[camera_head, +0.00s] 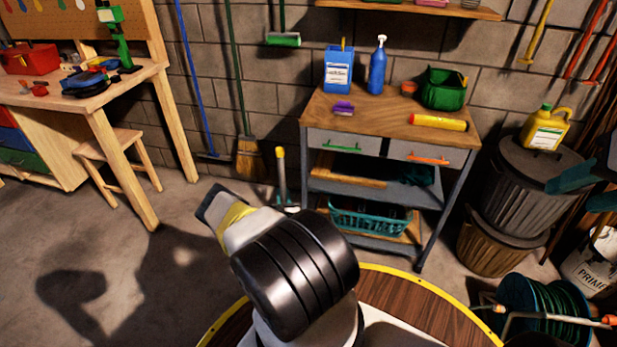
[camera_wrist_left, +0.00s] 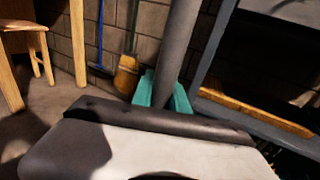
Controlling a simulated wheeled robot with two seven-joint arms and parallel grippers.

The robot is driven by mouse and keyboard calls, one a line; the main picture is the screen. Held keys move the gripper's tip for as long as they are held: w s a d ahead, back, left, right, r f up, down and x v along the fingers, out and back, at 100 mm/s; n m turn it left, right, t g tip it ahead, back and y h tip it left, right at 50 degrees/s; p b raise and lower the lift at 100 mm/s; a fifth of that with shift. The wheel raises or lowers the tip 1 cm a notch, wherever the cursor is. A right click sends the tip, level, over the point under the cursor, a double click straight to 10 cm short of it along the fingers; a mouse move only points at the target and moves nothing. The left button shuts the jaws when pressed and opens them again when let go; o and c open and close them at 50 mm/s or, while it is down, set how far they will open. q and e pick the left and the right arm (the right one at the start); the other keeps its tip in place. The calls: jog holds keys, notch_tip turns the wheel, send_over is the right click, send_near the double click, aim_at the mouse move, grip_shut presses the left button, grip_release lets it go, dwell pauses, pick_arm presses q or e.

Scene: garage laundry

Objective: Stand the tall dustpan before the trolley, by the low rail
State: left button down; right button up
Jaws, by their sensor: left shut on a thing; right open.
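The tall dustpan (camera_head: 281,178) shows in the head view as an upright grey handle with a yellow top, at the front left of the trolley (camera_head: 308,165). Its pan is hidden behind my left arm. In the left wrist view the grey handle (camera_wrist_left: 178,45) stands between the teal fingers of my left gripper (camera_wrist_left: 164,92), which is shut on it. That gripper is mostly hidden in the head view. I cannot tell whether the pan touches the floor. The trolley's low rail (camera_head: 372,242) runs below the teal basket. My right gripper (camera_head: 572,192) is open and empty at the right edge.
A broom (camera_head: 250,160) leans on the wall left of the trolley. A workbench (camera_head: 110,95) and stool (camera_head: 112,142) stand at left. A bin (camera_head: 530,190) and a hose reel (camera_head: 540,310) are at right. The teal basket (camera_head: 370,219) sits low in the trolley. Floor at left is clear.

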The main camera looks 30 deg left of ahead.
pick_arm(q)
jog(key=shift+f, duration=0.65)
jog(key=c, duration=1.3)
grip_release()
jog(key=shift+f, duration=0.15)
